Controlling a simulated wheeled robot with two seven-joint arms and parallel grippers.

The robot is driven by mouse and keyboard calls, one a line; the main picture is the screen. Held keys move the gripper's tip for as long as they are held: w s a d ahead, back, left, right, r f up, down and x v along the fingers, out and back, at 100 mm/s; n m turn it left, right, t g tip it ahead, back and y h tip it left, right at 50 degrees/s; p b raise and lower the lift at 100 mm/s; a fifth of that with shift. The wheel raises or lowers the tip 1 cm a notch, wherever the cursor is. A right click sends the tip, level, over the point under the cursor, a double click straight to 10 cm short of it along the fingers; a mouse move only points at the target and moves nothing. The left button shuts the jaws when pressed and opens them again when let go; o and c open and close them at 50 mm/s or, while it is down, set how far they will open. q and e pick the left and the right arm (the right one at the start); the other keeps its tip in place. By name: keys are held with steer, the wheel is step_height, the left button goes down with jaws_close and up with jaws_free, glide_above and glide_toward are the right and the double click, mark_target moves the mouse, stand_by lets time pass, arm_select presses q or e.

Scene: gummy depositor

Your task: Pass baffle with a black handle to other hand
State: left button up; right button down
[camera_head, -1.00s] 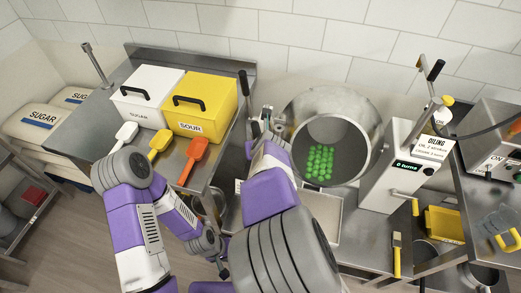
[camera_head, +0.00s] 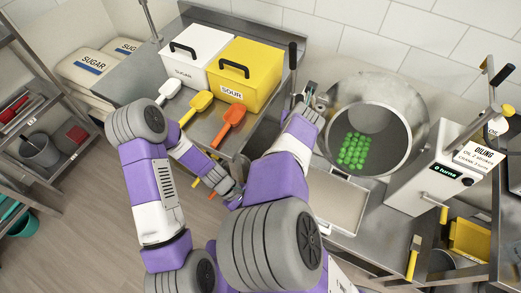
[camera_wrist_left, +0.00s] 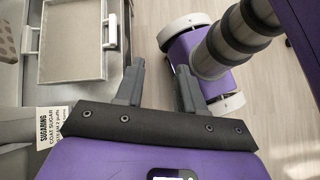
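An upright black handle (camera_head: 292,58) on a thin metal shaft stands between the yellow box and the drum. I cannot tell whether it is the baffle's handle; no baffle plate shows clearly. My right gripper (camera_head: 312,99) is just right of the shaft, by the drum's left rim. Its fingers are small, and I cannot tell whether they hold the shaft.
The steel drum (camera_head: 400,95) holds green gummies (camera_head: 354,151). A shallow tray (camera_head: 338,205) lies below it. A yellow SOUR box (camera_head: 245,78), a white SUGAR box (camera_head: 195,58) and several scoops are on the left counter. The oiling machine (camera_head: 425,180) stands right.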

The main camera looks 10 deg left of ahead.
arm_select(q)
steer(key=w+r+n+t+h, duration=0.2)
steer(key=w+r+n+h, duration=0.3)
steer(key=r, duration=0.5)
steer(key=w+r+n+t+h, duration=0.2)
steer(key=w+r+t+h, duration=0.15)
steer(key=w+r, duration=0.45)
steer(key=shift+g+h, duration=0.45)
steer(key=shift+h, duration=0.1)
steer(key=d, duration=0.3)
steer(key=d+r, duration=0.1)
steer(key=d, duration=0.7)
steer(key=shift+w+d+r, duration=0.1)
steer(key=shift+d+r, duration=0.05)
steer(key=shift+d, duration=0.05)
jaws_close()
arm_select(e)
steer(key=c, duration=0.7)
jaws_free()
steer(key=shift+o, duration=0.2)
